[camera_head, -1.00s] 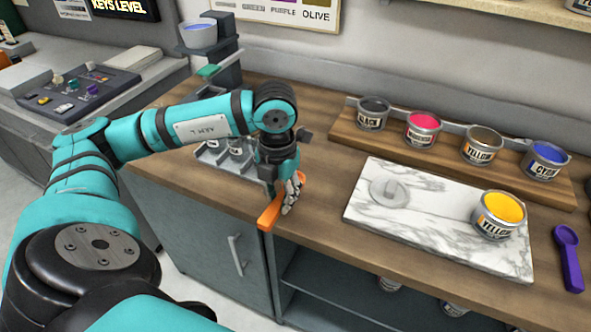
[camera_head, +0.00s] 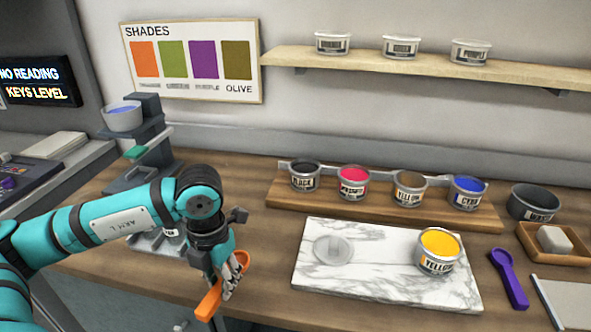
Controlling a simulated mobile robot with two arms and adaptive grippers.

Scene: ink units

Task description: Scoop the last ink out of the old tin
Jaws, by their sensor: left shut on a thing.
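My left gripper (camera_head: 232,272) is shut on an orange tool (camera_head: 208,302), holding it near the counter's front edge, left of the marble slab (camera_head: 310,281). The tool's far end is partly hidden by the fingers. A tin labelled YELLOW (camera_head: 408,190) with a dark brownish inside stands on the wooden rack. Another YELLOW tin (camera_head: 439,249), open and showing bright yellow ink, stands on the slab's right part. Which one is the old tin is not marked. A purple scoop (camera_head: 508,279) lies right of the slab. My right gripper is not in view.
A pale disc (camera_head: 333,250) lies on the slab. A dark WASTE-like bowl (camera_head: 533,203) and a wooden tray (camera_head: 536,252) with a white block stand at right.

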